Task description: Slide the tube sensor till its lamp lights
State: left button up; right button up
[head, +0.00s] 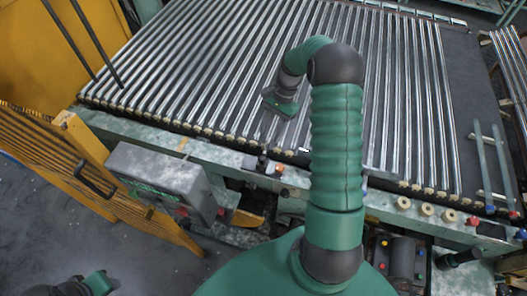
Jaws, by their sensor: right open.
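The glass tubes lie side by side on the sloping roller bed (490,130). A small dark fitting (262,162) sits on the pale front rail (225,156), and it looks like the tube sensor. A small red-and-white spot (279,170) is just right of it; I cannot tell if it is a lamp or lit. My right gripper (282,104) hangs over the tubes' near ends, above and slightly right of the fitting, apart from it. It is open, with nothing seen in it. A dark and green part of my left arm shows at the bottom left; its gripper is not visible.
A grey control box (158,182) stands left of the rail, beside a yellow slatted guard (60,160). Coloured knobs (473,221) and pale rollers (427,209) line the rail's right part. Two dark rods cross the upper left.

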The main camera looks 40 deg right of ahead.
aim_at(262, 157)
jog(key=p+x, duration=0.2)
jog(key=x, duration=0.7)
jog(key=shift+f, duration=0.2)
jog(key=shift+a+f, duration=0.2)
jog(key=shift+f, duration=0.3)
grip_shut()
jog(key=shift+w, duration=0.1)
dwell(0.3)
